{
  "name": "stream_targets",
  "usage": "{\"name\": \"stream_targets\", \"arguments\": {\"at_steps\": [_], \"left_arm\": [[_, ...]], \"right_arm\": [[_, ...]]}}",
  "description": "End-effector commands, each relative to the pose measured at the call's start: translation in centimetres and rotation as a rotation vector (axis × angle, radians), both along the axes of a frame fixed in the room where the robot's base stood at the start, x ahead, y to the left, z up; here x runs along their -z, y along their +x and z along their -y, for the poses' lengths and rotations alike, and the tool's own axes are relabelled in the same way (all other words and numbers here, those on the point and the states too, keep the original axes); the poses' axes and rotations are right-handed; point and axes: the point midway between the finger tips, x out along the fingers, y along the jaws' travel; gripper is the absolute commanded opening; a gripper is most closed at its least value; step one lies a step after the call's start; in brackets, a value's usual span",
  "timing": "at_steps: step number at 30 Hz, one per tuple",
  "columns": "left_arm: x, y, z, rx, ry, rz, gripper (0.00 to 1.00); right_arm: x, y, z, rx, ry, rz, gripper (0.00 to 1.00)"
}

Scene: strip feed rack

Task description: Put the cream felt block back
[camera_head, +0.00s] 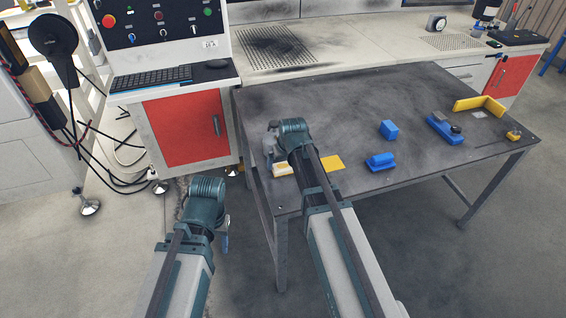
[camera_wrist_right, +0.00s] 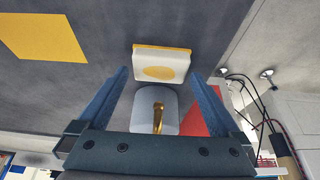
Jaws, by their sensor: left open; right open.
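The cream felt block (camera_head: 283,170) lies on the dark table near its left front edge. In the right wrist view the cream block (camera_wrist_right: 175,57) shows a yellow backing along one edge and a yellow oval on its face. My right gripper (camera_head: 268,147) is open over the table's left side, close to the block. In the right wrist view the block appears between and just beyond the open fingertips (camera_wrist_right: 160,77), with no grip on it. My left gripper (camera_head: 226,238) hangs left of the table, away from the block; its fingers are mostly hidden.
A flat yellow square (camera_head: 332,162) lies right of the block. Blue blocks (camera_head: 389,130) (camera_head: 381,161), a blue holder (camera_head: 443,130), a yellow angle piece (camera_head: 480,104) and a small yellow-based piece (camera_head: 513,135) stand farther right. The table's middle (camera_head: 345,110) is clear.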

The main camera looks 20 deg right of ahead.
Motion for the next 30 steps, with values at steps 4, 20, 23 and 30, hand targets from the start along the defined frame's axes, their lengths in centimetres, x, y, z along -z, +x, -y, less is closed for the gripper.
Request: {"name": "stream_targets", "arguments": {"at_steps": [4, 20, 23, 30], "left_arm": [[-1.7, 0.0, 0.0, 0.000, 0.000, 0.000, 0.50], [-9.6, 0.0, 0.0, -0.001, 0.000, 0.000, 0.50], [-10.5, 0.0, 0.0, -0.001, 0.000, 0.000, 0.50], [-11.0, 0.0, 0.0, -0.001, 0.000, 0.000, 0.50]], "right_arm": [[-1.7, -0.6, 0.0, 0.000, 0.000, 0.000, 1.00], [-9.6, -3.8, 0.1, 0.000, 0.000, 0.000, 1.00], [-10.5, -4.3, 0.1, 0.000, 0.000, 0.000, 1.00], [-11.0, -4.6, 0.1, -0.001, 0.000, -0.001, 1.00]]}}
